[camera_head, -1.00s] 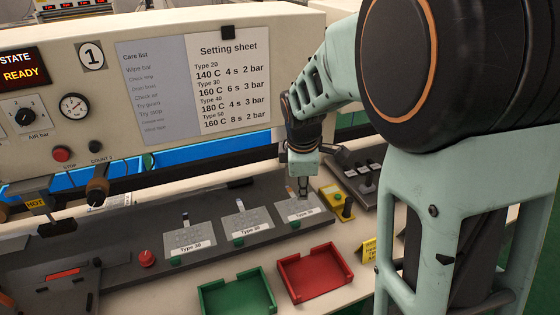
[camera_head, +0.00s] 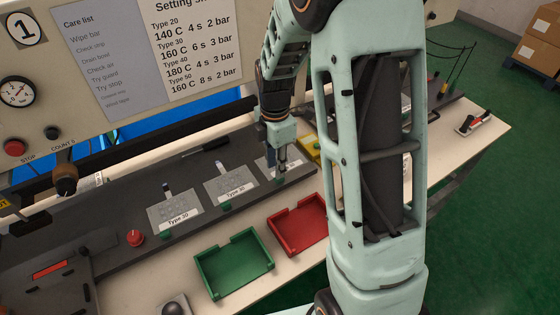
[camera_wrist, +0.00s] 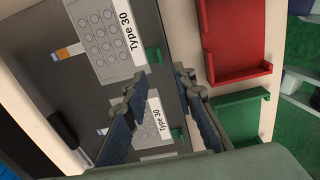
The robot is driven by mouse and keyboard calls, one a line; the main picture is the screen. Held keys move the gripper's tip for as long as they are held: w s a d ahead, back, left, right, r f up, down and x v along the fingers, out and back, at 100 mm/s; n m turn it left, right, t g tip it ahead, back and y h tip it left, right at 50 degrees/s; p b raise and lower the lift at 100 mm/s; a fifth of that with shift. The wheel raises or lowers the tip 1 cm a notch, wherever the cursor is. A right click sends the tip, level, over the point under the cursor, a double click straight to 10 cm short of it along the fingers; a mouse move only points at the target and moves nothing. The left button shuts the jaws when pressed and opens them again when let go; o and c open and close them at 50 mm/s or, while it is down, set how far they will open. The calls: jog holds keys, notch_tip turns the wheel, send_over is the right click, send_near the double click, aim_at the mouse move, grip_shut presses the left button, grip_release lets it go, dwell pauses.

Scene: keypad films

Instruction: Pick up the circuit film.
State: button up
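Flat grey circuit films with round key pads, tail strips and white labels lie in a row on the dark bench strip. In the head view, the left film (camera_head: 173,211) and middle film (camera_head: 231,184) show clearly. The right film (camera_head: 269,162) is partly hidden behind my gripper (camera_head: 283,168). In the wrist view, one "Type 30" film (camera_wrist: 104,38) lies beyond the fingertips. Another film (camera_wrist: 150,128) shows between the fingers of my gripper (camera_wrist: 160,82). The fingers are apart with nothing held. I cannot tell how high they are above the strip.
An open green tray (camera_head: 205,275) and a red tray (camera_head: 275,228) stand in front of the films. A red knob (camera_head: 136,238) is left of the row. A yellow block (camera_head: 309,147) is just right of my gripper. The press panel (camera_head: 60,85) rises behind.

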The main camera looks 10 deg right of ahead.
jog(key=shift+d+f+p, duration=0.2)
jog(key=shift+f+p, duration=0.05)
jog(key=shift+f, duration=1.05)
jog(key=shift+d+f+p, duration=0.15)
jog(key=shift+f+p, duration=0.1)
jog(key=shift+f, duration=1)
grip_shut()
